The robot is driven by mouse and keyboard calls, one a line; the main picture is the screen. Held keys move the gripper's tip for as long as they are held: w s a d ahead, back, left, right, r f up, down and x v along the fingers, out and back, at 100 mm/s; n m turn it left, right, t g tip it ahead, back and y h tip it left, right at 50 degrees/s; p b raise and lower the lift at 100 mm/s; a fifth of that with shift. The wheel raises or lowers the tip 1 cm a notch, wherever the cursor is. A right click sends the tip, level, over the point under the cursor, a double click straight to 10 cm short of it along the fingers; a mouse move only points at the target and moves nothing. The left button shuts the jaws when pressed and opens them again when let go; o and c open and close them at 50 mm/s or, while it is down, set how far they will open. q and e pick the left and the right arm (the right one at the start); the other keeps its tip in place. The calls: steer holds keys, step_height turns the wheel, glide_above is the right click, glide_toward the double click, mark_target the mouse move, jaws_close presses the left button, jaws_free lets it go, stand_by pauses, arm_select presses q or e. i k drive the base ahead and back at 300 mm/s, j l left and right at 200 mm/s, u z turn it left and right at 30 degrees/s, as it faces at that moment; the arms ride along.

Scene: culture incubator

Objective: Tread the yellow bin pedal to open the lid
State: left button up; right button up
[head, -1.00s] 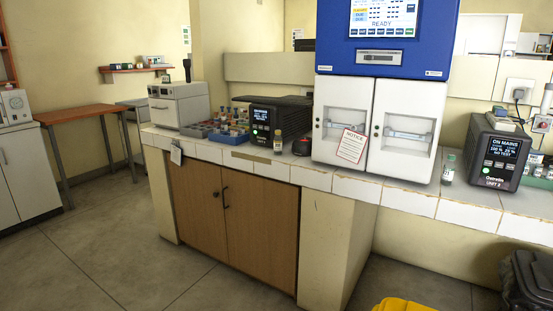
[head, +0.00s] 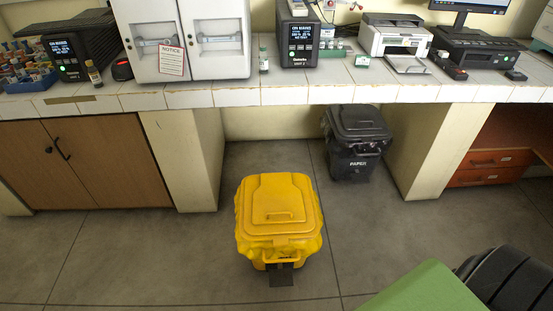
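The yellow bin (head: 278,222) stands on the grey floor in front of the bench, near the middle of the head view. Its lid (head: 279,205) is shut, and a yellow liner bulges out around the rim. The dark pedal (head: 281,275) sticks out at the foot of the bin's near side, low on the floor. Nothing is touching the pedal. Neither of my grippers is in view.
A black bin marked PAPER (head: 357,142) stands under the tiled bench (head: 330,92). Wooden cupboard doors (head: 85,160) are at left, orange drawers (head: 492,168) at right. A green surface (head: 430,290) and a black ridged object (head: 505,278) fill the lower right corner. Floor left of the yellow bin is clear.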

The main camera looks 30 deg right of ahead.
mark_target(280, 278)
steer(key=k+z, duration=0.2)
steer(key=z, duration=0.2)
steer(key=k+z, duration=0.25)
steer(key=z, duration=0.2)
steer(key=i+l, duration=0.05)
